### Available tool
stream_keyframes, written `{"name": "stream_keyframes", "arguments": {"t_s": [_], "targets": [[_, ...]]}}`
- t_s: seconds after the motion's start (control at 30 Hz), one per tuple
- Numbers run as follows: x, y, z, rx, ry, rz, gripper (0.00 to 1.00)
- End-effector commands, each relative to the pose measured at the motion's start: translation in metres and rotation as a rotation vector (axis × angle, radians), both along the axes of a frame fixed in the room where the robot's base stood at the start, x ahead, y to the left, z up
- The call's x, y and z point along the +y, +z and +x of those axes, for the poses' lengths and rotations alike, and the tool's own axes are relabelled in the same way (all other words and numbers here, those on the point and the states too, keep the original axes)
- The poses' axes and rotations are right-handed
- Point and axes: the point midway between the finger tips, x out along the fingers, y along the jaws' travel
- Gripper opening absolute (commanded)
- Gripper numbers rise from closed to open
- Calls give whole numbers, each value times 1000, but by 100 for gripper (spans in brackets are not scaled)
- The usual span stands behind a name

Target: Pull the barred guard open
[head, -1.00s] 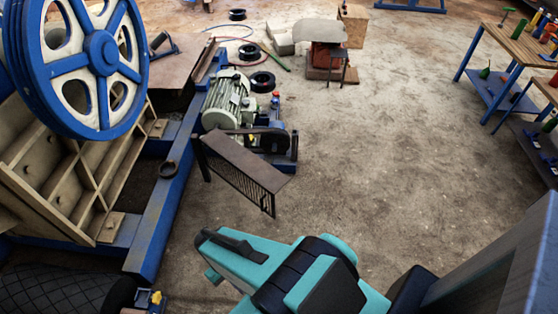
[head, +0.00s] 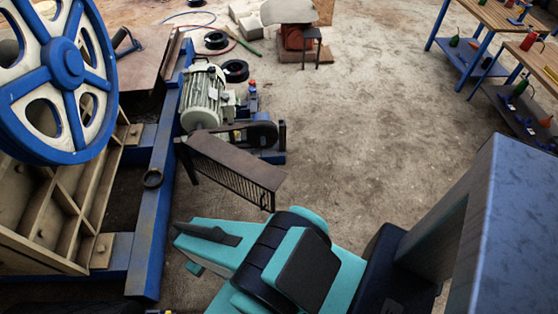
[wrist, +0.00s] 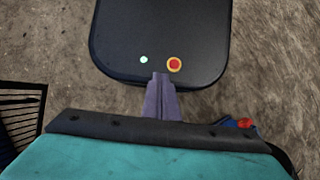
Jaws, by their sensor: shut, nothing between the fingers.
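The barred guard (head: 235,170) is a dark brown panel with a solid top and a row of thin bars along its front and right end. It stands beside the motor and belt drive in the head view. Part of its bars (wrist: 20,115) shows at the left edge of the wrist view. My gripper (wrist: 161,80) has its grey-purple fingers shut together with nothing between them, apart from the guard. In the head view my teal arm is in front of and below the guard, and the fingers cannot be made out there.
A green-grey motor (head: 205,97) is behind the guard. The blue frame rail (head: 158,205) and spoked flywheel (head: 62,65) are at left. Workbenches (head: 490,25) with tools stand at upper right. Open concrete floor (head: 360,130) lies right of the guard.

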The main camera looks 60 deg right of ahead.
Motion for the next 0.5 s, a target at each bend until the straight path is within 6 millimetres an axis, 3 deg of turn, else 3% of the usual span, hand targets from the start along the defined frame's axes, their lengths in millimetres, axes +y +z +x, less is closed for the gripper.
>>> {"name": "stream_keyframes", "arguments": {"t_s": [0.27,0.5], "targets": [[-1,-1,1,0,-1,3,0],[-7,-13,23,-7,-15,47,0]]}}
